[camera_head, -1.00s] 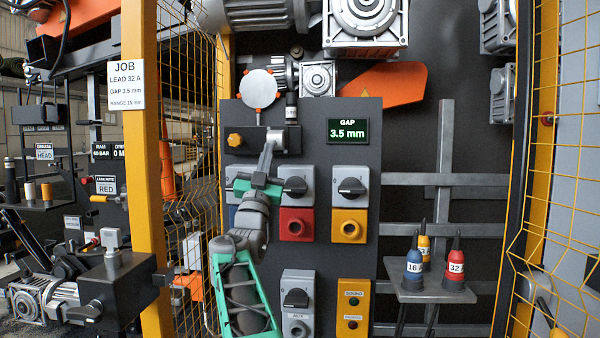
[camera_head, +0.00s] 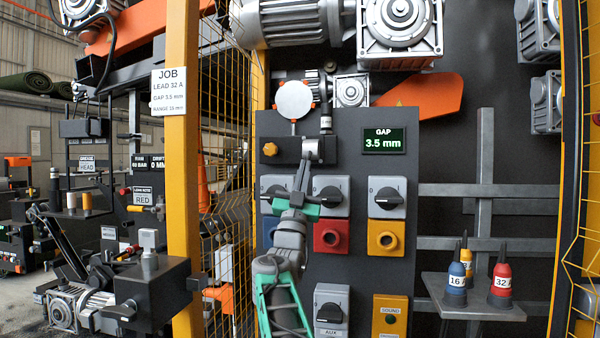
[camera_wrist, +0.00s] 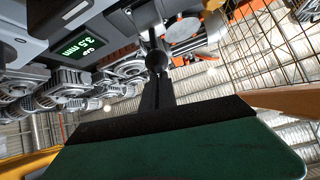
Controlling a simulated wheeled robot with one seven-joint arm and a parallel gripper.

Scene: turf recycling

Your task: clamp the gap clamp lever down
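The gap clamp is a dark block (camera_head: 285,150) at the upper left of the control panel, with an orange knob (camera_head: 270,149) on its left. A light grey clamp part (camera_head: 313,149) sits at its right end, in line with my fingertips. My gripper (camera_head: 305,168) points up just below it, fingers together. In the wrist view a dark ball-ended lever (camera_wrist: 157,60) hangs right at the tips of my gripper (camera_wrist: 156,78). I cannot tell whether the fingers touch the ball. The lever's exact angle is hidden behind my gripper in the head view.
The gap display (camera_head: 383,141) reads 3.5 mm. Grey rotary switches (camera_head: 388,198) and red (camera_head: 330,236) and yellow (camera_head: 387,238) sockets sit below the clamp. A shelf (camera_head: 470,308) with plugs is at right. A yellow post (camera_head: 182,180) and mesh stand at left.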

